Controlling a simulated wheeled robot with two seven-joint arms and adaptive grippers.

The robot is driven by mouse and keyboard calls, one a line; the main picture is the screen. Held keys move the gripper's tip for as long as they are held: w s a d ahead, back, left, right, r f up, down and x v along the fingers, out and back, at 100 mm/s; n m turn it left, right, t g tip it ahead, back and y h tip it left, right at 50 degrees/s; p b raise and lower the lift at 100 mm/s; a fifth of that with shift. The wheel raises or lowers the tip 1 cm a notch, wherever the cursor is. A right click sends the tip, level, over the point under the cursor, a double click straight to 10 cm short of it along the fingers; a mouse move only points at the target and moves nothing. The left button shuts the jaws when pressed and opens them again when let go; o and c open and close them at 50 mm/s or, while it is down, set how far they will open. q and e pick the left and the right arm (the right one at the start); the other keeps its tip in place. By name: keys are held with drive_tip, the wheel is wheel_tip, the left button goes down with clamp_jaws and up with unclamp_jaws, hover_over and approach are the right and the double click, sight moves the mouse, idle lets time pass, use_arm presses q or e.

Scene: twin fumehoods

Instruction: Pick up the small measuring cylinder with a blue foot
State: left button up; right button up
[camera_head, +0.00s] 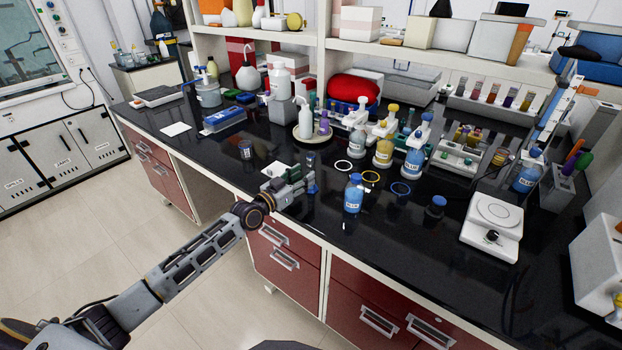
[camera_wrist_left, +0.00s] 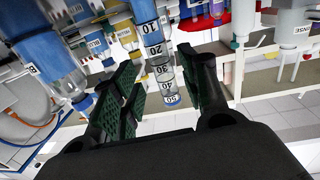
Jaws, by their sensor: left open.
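The small measuring cylinder (camera_wrist_left: 157,58) is clear, with dark graduation numbers, and appears upside down in the left wrist view. Its blue foot is mostly cut off at the top edge there. My left gripper (camera_wrist_left: 158,66) is open, with green-padded fingers on either side of the cylinder; I see no clear grip on it. My right gripper is not in view.
A blue-labelled bottle (camera_head: 353,195) stands just right of the gripper. White (camera_head: 343,166), yellow (camera_head: 371,178) and blue (camera_head: 401,188) rings lie behind and right. A balance (camera_head: 492,225) sits farther right. The bench front is largely clear.

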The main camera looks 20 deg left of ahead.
sight(309, 171)
use_arm(q)
drive_tip(key=shift+w+d+r, duration=0.1)
drive_tip(key=shift+w+d, duration=0.1)
drive_tip(key=shift+w, duration=0.3)
drive_tip(key=shift+w+d+r, duration=0.1)
drive_tip(key=shift+w+d, duration=0.25)
drive_tip(key=shift+w, duration=0.25)
drive_tip(key=shift+w+d, duration=0.25)
drive_tip(key=shift+w, duration=0.35)
drive_tip(key=shift+w+d, duration=0.15)
drive_tip(key=shift+w, duration=0.4)
drive_tip(key=shift+d, duration=0.1)
drive_tip(key=c, duration=0.9)
clamp_jaws()
drive_tip(key=shift+r+p, duration=0.5)
drive_tip(key=shift+r, duration=0.35)
wheel_tip(309, 171, up, 8)
drive_tip(key=p, duration=0.1)
drive_tip(key=shift+r, duration=0.15)
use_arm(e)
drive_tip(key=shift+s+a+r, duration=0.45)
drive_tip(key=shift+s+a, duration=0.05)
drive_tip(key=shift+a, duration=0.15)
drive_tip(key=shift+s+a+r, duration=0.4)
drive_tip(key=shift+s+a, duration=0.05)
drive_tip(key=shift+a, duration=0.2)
